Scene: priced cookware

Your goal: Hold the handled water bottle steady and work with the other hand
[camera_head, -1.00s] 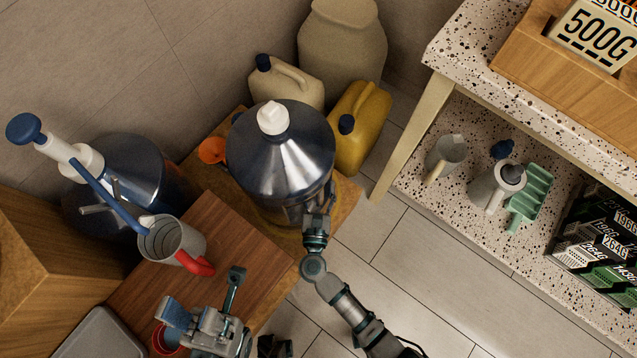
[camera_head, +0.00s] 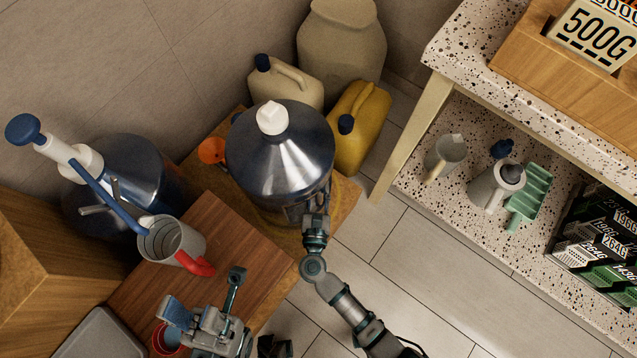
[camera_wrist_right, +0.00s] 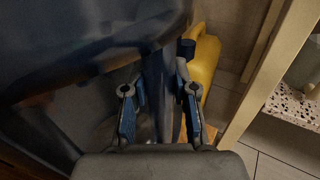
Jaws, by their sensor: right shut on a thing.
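The handled water bottle (camera_head: 280,155), large and dark blue with a white cap (camera_head: 272,117), stands upright on a wooden surface. My right gripper (camera_head: 314,222) is at its near side. In the right wrist view, the right fingers (camera_wrist_right: 158,100) sit either side of the bottle's upright handle (camera_wrist_right: 160,75), shut on it. Part of the handle is hidden by the gripper. My left gripper (camera_head: 205,300) is open and empty, its fingers wide apart above the brown board, to the lower left of the bottle.
A second big bottle with a pump (camera_head: 130,180) stands left, beside a grey mug with red handle (camera_head: 172,242). A red cup (camera_head: 165,340) is close by the left gripper. Beige (camera_head: 285,85) and yellow (camera_head: 362,125) jugs stand behind the bottle. A speckled shelf (camera_head: 440,205) is right.

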